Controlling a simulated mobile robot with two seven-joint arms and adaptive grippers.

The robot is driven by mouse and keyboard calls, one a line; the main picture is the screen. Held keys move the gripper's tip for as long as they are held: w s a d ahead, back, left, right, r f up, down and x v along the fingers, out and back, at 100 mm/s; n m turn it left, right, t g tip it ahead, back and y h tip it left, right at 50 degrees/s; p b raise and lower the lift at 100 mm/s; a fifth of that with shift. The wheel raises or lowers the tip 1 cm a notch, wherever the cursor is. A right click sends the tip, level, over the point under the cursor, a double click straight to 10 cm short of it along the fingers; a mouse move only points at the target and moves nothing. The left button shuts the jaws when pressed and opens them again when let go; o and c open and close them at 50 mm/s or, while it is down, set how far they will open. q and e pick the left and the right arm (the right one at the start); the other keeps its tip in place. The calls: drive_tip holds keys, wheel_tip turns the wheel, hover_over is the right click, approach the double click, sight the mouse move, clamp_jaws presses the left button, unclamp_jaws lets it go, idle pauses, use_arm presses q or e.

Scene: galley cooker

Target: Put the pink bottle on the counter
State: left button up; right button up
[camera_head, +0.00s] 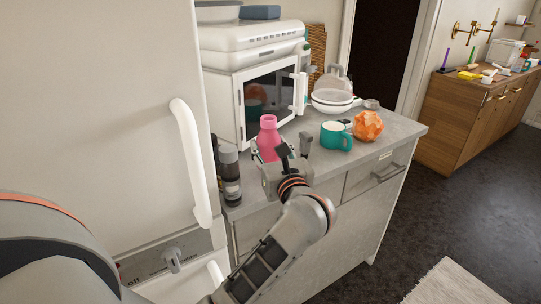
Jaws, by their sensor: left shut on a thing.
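The pink bottle (268,132) is upright in the head view, at the front left part of the grey counter (392,134). My left gripper (285,155) is at the bottle's front right side and is shut on it, with the lower part of the bottle partly hidden by the gripper. I cannot tell whether the bottle's base touches the counter top. My right gripper is not in view.
A teal mug (335,136) and an orange faceted object (368,126) stand to the right of the bottle. A microwave (238,98) is behind it. Dark bottles (230,173) stand to its left, beside the white fridge (150,150). White bowls (331,101) stand at the back.

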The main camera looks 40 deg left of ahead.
use_arm(q)
wheel_tip(320, 180, down, 2)
drive_tip(key=shift+f, duration=0.25)
drive_tip(key=o, duration=1.5)
drive_tip(key=shift+c, duration=0.2)
